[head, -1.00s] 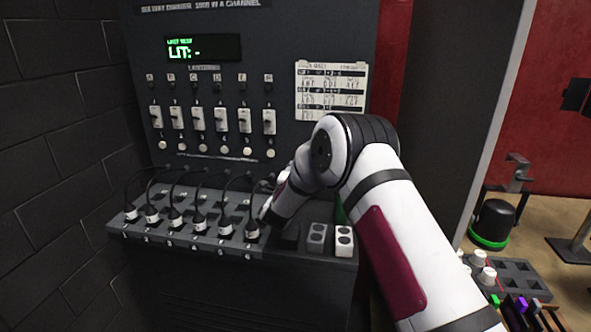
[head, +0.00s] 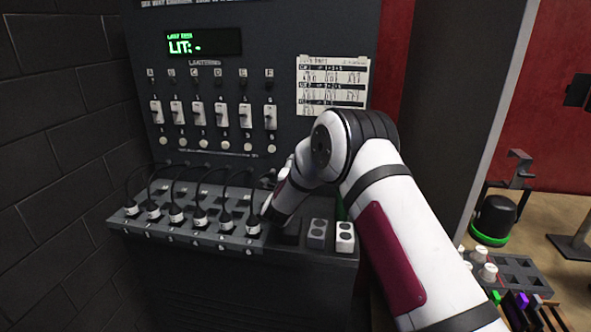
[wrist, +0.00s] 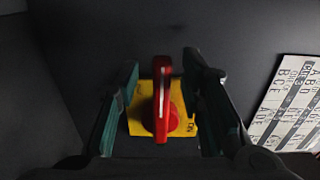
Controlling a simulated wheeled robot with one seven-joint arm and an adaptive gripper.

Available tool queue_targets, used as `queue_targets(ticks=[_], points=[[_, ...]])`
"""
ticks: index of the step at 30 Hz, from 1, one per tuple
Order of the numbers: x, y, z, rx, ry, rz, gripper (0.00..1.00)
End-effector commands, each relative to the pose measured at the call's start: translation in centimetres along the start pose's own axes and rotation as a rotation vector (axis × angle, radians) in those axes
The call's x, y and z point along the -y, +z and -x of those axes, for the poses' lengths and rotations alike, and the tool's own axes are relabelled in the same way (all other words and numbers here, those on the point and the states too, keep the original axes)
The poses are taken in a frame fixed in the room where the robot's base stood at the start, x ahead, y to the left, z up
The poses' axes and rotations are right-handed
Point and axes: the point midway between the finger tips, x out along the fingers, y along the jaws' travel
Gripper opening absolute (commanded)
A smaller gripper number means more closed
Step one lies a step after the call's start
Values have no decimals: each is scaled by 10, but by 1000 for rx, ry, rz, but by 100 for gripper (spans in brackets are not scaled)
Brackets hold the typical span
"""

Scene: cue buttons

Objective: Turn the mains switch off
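The mains switch (wrist: 161,100) shows in the wrist view as a red rotary handle on a yellow plate (wrist: 187,125). The handle stands upright in the picture, and the label ON is readable at the plate's lower right. My gripper (wrist: 166,85) is open, with one finger on each side of the red handle and a gap visible on both sides. In the head view the switch and my gripper's fingers are hidden behind my arm.
A dark panel (head: 290,40) carries a lit display (head: 203,42), several toggles and a cue sheet (head: 332,85), also in the wrist view (wrist: 288,105). Several plugged cables (head: 225,215) line the ledge below. Two small blocks (head: 345,237) sit beside my arm.

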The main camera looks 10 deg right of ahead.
Motion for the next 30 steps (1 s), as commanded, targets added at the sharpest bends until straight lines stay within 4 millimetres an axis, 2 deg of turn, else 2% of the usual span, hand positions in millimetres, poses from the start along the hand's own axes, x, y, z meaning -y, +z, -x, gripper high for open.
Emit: queue_targets(ticks=[5, 15, 21, 25, 30], points=[[1, 1, 12, 1, 0, 0, 35], [0, 1, 78, 3, 2, 2, 35], [0, 1, 108, 2, 2, 0, 35], [-1, 1, 117, 2, 1, 1, 35], [0, 0, 120, 1, 0, 1, 35]])
